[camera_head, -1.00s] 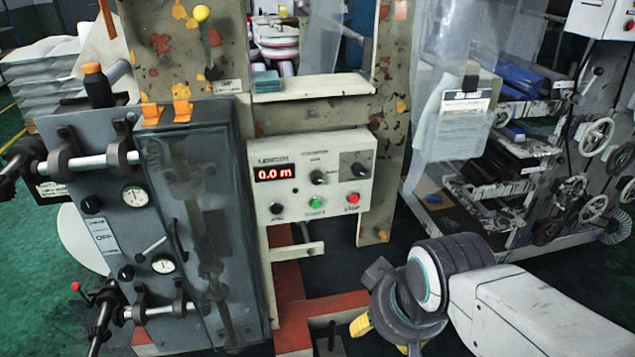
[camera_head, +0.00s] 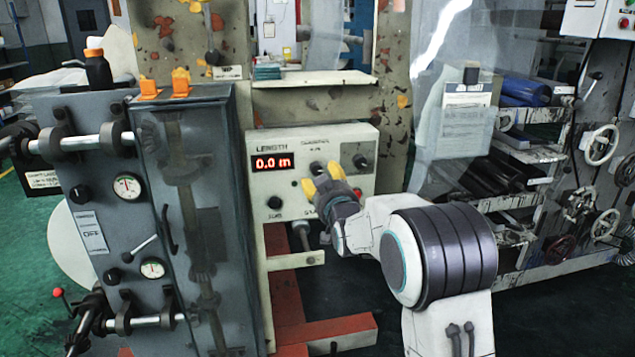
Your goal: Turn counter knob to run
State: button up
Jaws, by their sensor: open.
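The counter box (camera_head: 300,145) is a pale panel with a red display (camera_head: 272,163) reading 0.0 m under the word LENGTH. A small black knob (camera_head: 317,167) sits at its upper middle under a label too blurred to read. Another black knob (camera_head: 361,160) sits on a grey plate to its right, and a third knob (camera_head: 275,202) is at the lower left. My gripper (camera_head: 322,179) is open, its yellow fingertips at the panel just below the upper middle knob. I cannot tell whether they touch.
A grey machine cabinet (camera_head: 205,200) with a clear cover stands close on the left. A ledge (camera_head: 310,79) juts out above the box. A clear hanging sheet (camera_head: 425,130) and a rack of rolls (camera_head: 520,150) are on the right.

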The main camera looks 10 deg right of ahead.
aim_at(318, 168)
jog(key=shift+w+f+t, duration=0.15)
jog(key=shift+w+t, duration=0.15)
jog(key=shift+w, duration=0.5)
jog(key=shift+w+p, duration=0.55)
jog(key=shift+w, duration=2.65)
jog(key=shift+c, duration=0.5)
jog(key=c, duration=0.6)
grip_shut()
